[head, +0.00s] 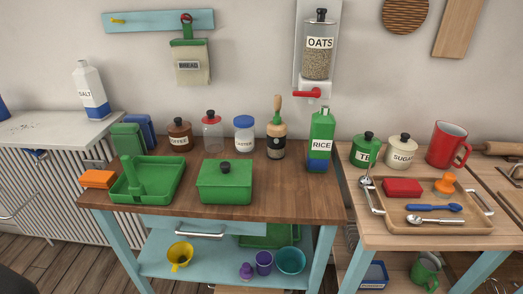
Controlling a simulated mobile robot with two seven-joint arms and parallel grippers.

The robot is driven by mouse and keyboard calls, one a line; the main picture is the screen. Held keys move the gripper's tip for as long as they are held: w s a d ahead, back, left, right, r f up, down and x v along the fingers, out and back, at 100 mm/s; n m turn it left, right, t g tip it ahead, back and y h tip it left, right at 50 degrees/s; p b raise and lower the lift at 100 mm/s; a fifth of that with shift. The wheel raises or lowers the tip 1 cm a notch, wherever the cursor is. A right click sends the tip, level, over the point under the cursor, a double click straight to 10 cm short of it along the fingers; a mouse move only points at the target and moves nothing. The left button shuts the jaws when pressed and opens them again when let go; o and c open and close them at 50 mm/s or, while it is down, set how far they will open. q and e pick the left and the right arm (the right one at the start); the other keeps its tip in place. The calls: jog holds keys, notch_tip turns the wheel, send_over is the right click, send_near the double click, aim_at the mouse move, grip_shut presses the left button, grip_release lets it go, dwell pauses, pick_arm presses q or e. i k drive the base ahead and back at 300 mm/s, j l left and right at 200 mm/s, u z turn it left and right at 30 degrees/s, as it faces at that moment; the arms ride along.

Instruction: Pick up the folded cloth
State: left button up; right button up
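No thing in the head view is plainly a folded cloth. An orange block-like item (98,179) lies at the left end of the wooden worktop (262,206), left of the green tray with a handle (166,192). A red flat block (403,187) lies on the wooden tray (380,204) at the right. I cannot tell whether either is cloth. Neither of my grippers is in view.
A green lidded box (224,181) stands mid-worktop. Jars, a wooden-topped bottle (276,136) and a green rice bottle (321,139) line the back. The worktop's front right is clear.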

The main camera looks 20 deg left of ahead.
aim_at(92, 178)
jog(key=u, duration=1.8)
